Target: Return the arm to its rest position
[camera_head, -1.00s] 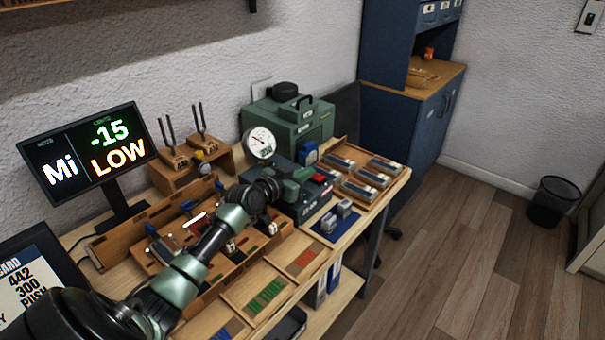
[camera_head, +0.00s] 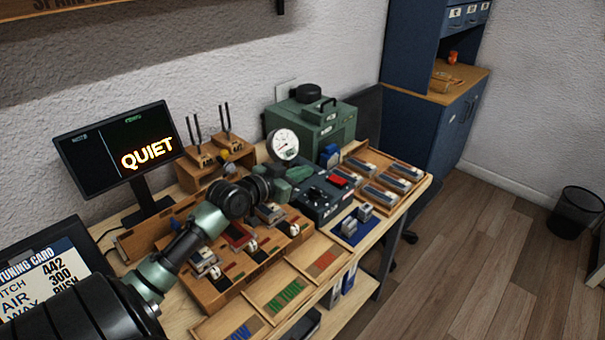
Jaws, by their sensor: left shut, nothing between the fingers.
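My left arm comes in from the lower left and reaches over the workbench (camera_head: 190,318). My left gripper (camera_head: 298,174) is shut and empty, beside the round white gauge (camera_head: 284,145) and in front of the green machine (camera_head: 335,122). Its fingertips are small and partly lost against the dark control box (camera_head: 322,200); I cannot tell whether they touch it. My forearm hides part of the wooden action tray (camera_head: 225,290) with its small metal blocks. My right gripper is not in view.
The screen (camera_head: 90,150) reads QUIET. Two tuning forks stand on wooden blocks (camera_head: 222,143) behind the arm. A tuning card (camera_head: 45,270) is at lower left. Trays of metal parts (camera_head: 385,178) lie at right. Clear floor (camera_head: 480,250) and a bin (camera_head: 575,212) lie further right.

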